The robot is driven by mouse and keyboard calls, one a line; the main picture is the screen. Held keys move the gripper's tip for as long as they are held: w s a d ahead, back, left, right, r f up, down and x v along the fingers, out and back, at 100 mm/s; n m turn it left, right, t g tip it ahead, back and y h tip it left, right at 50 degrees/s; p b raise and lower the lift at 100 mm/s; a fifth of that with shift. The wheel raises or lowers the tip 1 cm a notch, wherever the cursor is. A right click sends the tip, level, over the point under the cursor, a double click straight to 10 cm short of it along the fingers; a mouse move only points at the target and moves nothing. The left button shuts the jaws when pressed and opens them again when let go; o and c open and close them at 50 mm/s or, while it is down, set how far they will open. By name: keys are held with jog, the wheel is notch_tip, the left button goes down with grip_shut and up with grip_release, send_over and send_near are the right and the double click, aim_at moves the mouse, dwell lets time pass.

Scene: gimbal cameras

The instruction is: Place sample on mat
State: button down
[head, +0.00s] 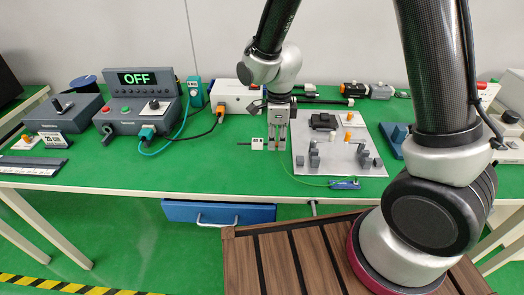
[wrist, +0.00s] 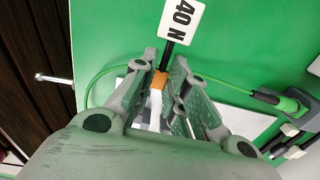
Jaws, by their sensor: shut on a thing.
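My gripper (head: 278,146) points down over the green table, left of the light grey plate (head: 318,178). In the wrist view its fingers (wrist: 163,88) are closed around a small piece with an orange block (wrist: 160,79) and a white strip (wrist: 155,105). I cannot tell for certain that this is the sample. A white "40 N" tag (wrist: 181,20) on a black stem shows just beyond the fingertips. A small white block (head: 257,144) with a dark rod is beside the fingers. I cannot identify the mat with certainty.
A thin green cable (wrist: 222,80) passes by the fingers to a green-ended connector (wrist: 286,102). The grey plate holds several upright posts. A control box reading OFF (head: 137,80) stands left, a white box (head: 236,97) behind the gripper.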

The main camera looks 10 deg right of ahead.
aim_at(276, 161)
jog(key=shift+f, duration=2.8)
jog(key=c, duration=1.4)
grip_release()
jog(key=shift+f, duration=0.1)
notch_tip(276, 161, up, 11)
jog(key=shift+f, duration=0.1)
jog(key=shift+d+r, duration=0.1)
jog(key=shift+r, duration=0.75)
